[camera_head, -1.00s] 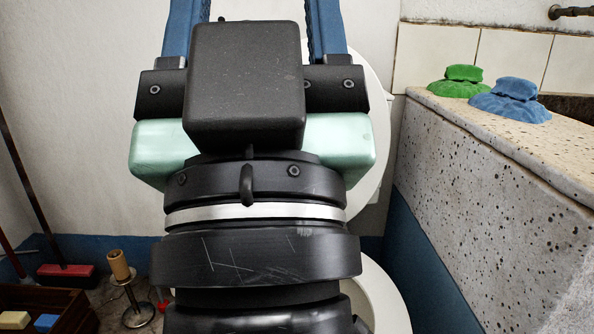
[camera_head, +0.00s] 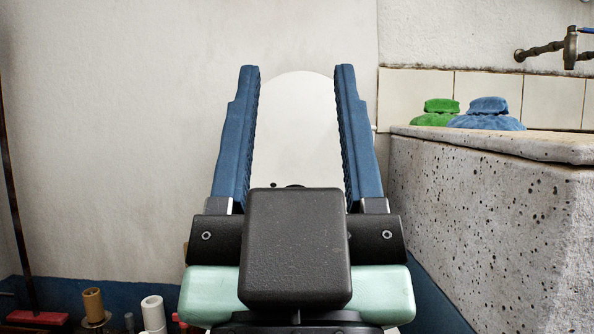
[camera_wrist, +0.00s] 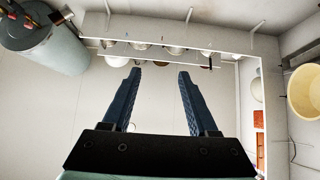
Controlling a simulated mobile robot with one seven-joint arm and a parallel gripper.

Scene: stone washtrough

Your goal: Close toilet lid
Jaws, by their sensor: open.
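The toilet lid (camera_head: 294,125) is white and rounded and stands upright against the wall in the head view. My gripper (camera_head: 298,70) is open and empty, with its two blue fingers pointing up. In the head view the fingers flank the visible part of the lid, in front of it; I cannot tell the distance. My gripper's body hides the lower lid, and the bowl is hidden too. In the wrist view my gripper (camera_wrist: 160,68) is also open, with nothing between the fingers, and the lid is not recognisable.
A speckled stone washtrough (camera_head: 490,215) stands close on the right, with a green lump (camera_head: 436,112) and a blue lump (camera_head: 487,115) on its rim. A tap (camera_head: 570,48) is above. Paper rolls (camera_head: 153,313) and a red broom head (camera_head: 36,318) are low on the left.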

